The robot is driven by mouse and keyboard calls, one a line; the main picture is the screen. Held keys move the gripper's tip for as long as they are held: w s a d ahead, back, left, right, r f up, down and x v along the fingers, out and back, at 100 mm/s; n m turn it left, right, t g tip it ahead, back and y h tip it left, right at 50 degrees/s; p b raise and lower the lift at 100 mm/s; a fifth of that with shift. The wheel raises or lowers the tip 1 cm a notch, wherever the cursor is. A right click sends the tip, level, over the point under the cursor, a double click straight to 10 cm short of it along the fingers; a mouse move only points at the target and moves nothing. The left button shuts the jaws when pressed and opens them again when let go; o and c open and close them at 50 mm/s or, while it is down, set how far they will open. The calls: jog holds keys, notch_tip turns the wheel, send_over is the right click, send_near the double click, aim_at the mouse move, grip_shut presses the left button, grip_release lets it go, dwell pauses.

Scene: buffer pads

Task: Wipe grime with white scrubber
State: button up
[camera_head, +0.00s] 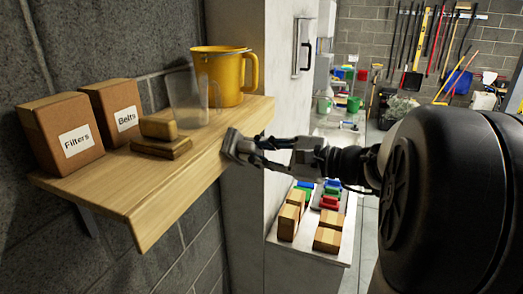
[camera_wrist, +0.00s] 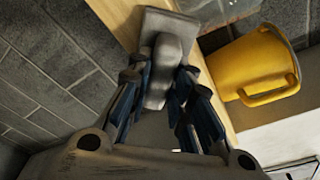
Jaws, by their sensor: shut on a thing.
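My gripper (camera_head: 262,150) is just off the front edge of the wooden shelf (camera_head: 205,158), near its right end. It is shut on the white scrubber (camera_head: 231,146), which looks grey in this light. In the wrist view, the fingers of my gripper (camera_wrist: 160,82) close on both sides of the grip of the scrubber (camera_wrist: 168,22), and its flat plate points away from me. The plate overlaps the shelf edge in view; I cannot tell whether it touches the wood. I cannot make out any grime.
Below right, a white surface (camera_head: 312,246) holds small boxes. A pale wall (camera_head: 246,215) stands behind my gripper.

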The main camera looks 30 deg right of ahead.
aim_at(236, 157)
jog(key=shift+s+a+b, duration=0.5)
jog(key=shift+s+a, duration=0.75)
jog(key=shift+a, duration=0.25)
jog(key=v, duration=0.6)
jog(key=shift+w+d+f, duration=0.15)
jog(key=shift+d+f, duration=0.1)
jog(key=shift+d, duration=0.05)
jog(key=v, duration=0.3)
jog(key=shift+w+d+f, duration=0.1)
jog(key=shift+f, duration=0.1)
jog(key=shift+a+r+x, duration=0.1)
jog(key=shift+x, duration=1.1)
jog(key=shift+a+r+x, duration=0.15)
jog(key=shift+x, duration=1.05)
jog(key=shift+a+r+x, duration=0.1)
jog(key=shift+x, duration=1.05)
